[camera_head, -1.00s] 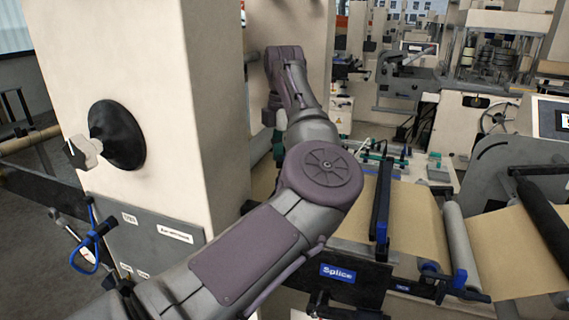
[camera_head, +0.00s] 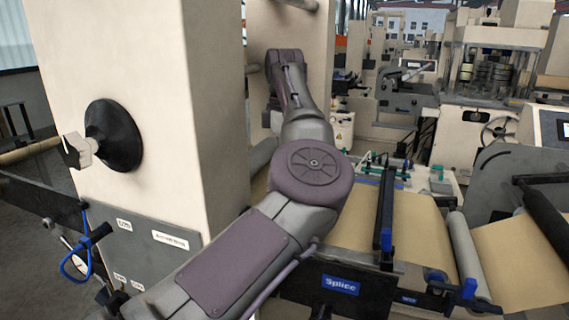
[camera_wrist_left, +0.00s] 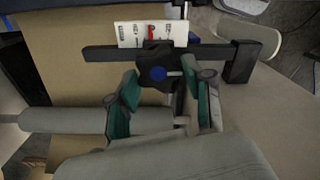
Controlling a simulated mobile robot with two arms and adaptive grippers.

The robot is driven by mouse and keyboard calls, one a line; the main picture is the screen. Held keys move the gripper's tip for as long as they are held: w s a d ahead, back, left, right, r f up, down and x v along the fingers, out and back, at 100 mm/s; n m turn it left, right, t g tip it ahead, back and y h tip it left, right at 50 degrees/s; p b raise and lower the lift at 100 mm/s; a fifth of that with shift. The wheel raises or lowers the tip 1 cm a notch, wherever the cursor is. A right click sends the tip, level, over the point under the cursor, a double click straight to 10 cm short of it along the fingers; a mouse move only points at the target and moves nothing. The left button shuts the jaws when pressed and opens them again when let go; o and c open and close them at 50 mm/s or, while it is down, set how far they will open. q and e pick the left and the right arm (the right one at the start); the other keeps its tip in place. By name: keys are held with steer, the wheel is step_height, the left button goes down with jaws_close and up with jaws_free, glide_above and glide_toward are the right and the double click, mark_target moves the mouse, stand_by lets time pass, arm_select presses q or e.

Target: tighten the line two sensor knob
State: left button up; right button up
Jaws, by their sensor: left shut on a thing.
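In the left wrist view a black lobed knob (camera_wrist_left: 153,60) with a blue centre sits at a dark horizontal bar (camera_wrist_left: 100,54). My left gripper (camera_wrist_left: 162,78) has its teal-padded fingers on either side of the knob and is shut on it. The contact is partly hidden by the fingers. In the head view my left arm reaches past the cream column, and its gripper is hidden there. The knob cannot be made out in the head view. My right gripper is in neither view.
A white card (camera_wrist_left: 130,36) with a red mark is behind the bar. A grey roller (camera_wrist_left: 75,120) and brown paper web (camera_wrist_left: 60,75) lie beside my gripper. The cream column (camera_head: 200,90) stands close to my arm. A Splice panel (camera_head: 345,287) is below.

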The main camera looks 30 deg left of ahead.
arm_select(q)
steer(key=shift+a+r, duration=0.1)
steer(key=shift+r, duration=0.3)
steer(key=o, duration=1.1)
steer(key=shift+s, duration=0.1)
steer(key=shift+o, duration=0.3)
steer(key=shift+s, duration=0.2)
steer(key=shift+f, duration=0.1)
steer(key=shift+w, duration=0.15)
step_height(320, 180, up, 8)
steer(key=shift+f, duration=0.2)
